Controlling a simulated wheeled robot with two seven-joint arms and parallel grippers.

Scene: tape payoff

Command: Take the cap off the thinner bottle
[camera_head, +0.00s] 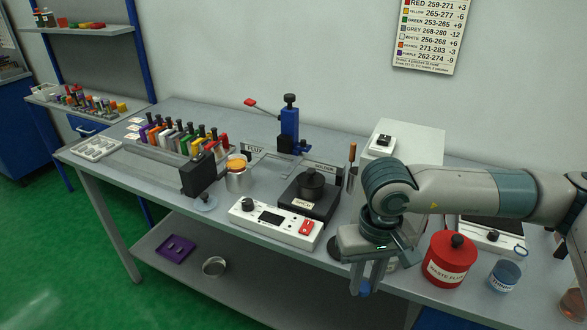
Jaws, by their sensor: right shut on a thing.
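My right gripper (366,284) hangs over the front edge of the bench, right of the middle, pointing down. It is shut on a small blue thing (365,288) that looks like a cap, mostly covered by the fingers. A small blue bottle (504,276) with a white label, which seems to read thinner, stands on the bench to the right, well apart from the gripper. I cannot tell whether its top is bare. My left gripper is not in view.
A red waste jar (449,260) with a black knob stands between the gripper and the blue bottle. A white control box (275,224) and a dark stirrer plate (309,197) lie to the left.

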